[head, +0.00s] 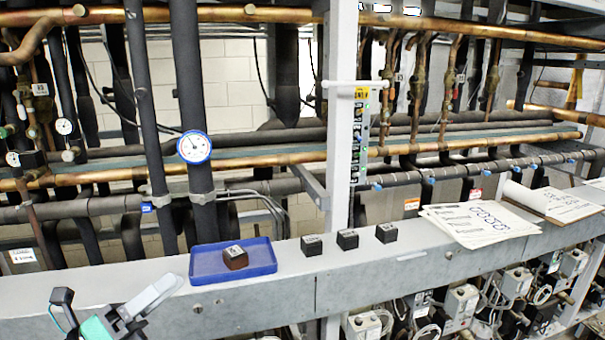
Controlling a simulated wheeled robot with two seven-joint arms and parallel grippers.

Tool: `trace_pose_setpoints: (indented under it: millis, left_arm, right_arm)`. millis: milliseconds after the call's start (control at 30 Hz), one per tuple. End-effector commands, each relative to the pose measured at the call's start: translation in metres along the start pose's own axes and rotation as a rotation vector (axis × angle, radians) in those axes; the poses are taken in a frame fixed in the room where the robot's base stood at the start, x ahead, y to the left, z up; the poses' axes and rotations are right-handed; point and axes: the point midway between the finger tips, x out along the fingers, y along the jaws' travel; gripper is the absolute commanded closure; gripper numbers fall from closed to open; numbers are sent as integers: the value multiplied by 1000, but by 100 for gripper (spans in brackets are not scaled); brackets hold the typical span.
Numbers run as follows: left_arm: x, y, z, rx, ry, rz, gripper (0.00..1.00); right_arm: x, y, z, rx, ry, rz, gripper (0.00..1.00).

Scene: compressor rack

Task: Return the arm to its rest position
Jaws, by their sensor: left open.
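My left gripper (110,312) is at the lower left of the head view, in front of the grey beam. Its two fingers are spread apart with nothing between them. It is apart from the blue tray (206,270), which lies to its right on the beam. A dark reddish-brown block with a pale top label (235,258) sits in the tray. My right gripper does not show.
The grey beam (350,278) carries several black blocks (347,239) right of the tray. Papers (480,222) and a clipboard (556,204) lie farther right. A white upright post (341,120), pipes and a blue-rimmed gauge (194,147) stand behind.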

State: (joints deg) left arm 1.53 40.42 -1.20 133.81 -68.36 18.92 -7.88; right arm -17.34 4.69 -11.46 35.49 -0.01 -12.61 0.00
Motion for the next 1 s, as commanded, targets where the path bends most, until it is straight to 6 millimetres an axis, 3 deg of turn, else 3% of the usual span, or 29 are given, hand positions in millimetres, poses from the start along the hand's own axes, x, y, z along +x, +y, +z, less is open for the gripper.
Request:
trace_pose_setpoints:
  millis: [133, 267, 367, 467, 567, 700, 833, 1000]
  left_arm:
    - [-18, 16, 14, -304, -298, 20, 38]
    - [-46, 48, 18, -566, -557, 90, 38]
    - [-75, 78, 10, -765, -751, 177, 38]
    - [-108, 110, -13, -959, -939, 293, 38]
    - [-142, 137, -49, -1146, -1115, 435, 38]
    - [-191, 160, -118, -1391, -1335, 682, 38]
    - [-226, 161, -184, -1569, -1482, 917, 38]
    - [-254, 144, -251, -1723, -1591, 1183, 38]
  right_arm:
    - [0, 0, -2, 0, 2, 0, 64]
    - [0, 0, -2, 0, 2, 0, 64]
    - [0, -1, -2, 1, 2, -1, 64]
    - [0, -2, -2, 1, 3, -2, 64]
    - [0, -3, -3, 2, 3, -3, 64]
    - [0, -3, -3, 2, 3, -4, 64]
    - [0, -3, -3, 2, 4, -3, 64]
    - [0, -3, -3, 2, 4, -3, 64]
